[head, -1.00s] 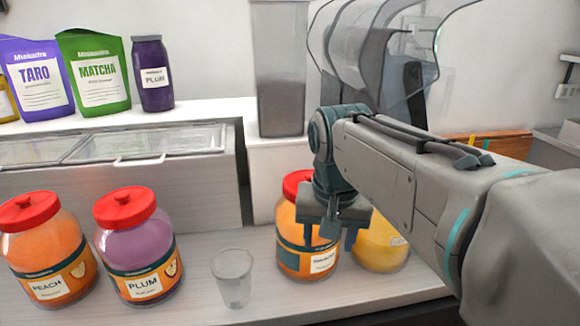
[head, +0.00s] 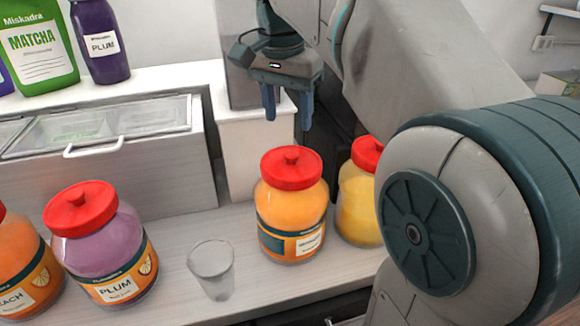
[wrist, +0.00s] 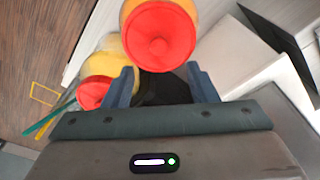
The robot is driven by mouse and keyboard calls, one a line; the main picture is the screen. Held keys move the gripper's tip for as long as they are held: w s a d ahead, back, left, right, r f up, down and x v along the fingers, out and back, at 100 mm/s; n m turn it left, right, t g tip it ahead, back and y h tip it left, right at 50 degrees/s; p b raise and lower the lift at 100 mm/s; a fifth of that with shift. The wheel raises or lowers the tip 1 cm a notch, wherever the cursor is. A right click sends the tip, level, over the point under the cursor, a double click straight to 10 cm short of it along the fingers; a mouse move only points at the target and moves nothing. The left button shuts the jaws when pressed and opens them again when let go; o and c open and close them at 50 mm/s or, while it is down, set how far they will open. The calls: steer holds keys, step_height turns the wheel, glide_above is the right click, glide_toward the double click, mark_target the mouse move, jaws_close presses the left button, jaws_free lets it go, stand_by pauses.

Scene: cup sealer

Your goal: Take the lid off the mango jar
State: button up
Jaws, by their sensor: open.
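An orange jar (head: 290,218) with a red lid (head: 292,167) stands upright on the counter. A yellow jar (head: 358,208) with a red lid (head: 367,153) stands to its right, partly hidden by my arm. Their labels are too small or hidden to read, so I cannot tell which is mango. My gripper (head: 288,108) is open and empty, above and behind the orange jar, apart from its lid. In the wrist view, a large red lid (wrist: 158,40) lies beyond the open fingers (wrist: 162,84), and a smaller red lid (wrist: 94,92) shows at left.
A plum jar (head: 105,245) and a peach jar (head: 15,265) with orange contents stand at left. An empty clear cup (head: 211,270) stands between the plum and orange jars. A lidded counter bin (head: 120,165) and a shelf with matcha (head: 38,50) and plum (head: 100,45) packs lie behind.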

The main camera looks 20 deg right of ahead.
mark_target(291, 154)
steer(key=f, duration=0.8)
steer(key=shift+w+d+f, duration=0.1)
steer(key=shift+w+d, duration=0.15)
steer(key=shift+d, duration=0.15)
steer(key=c, duration=1.1)
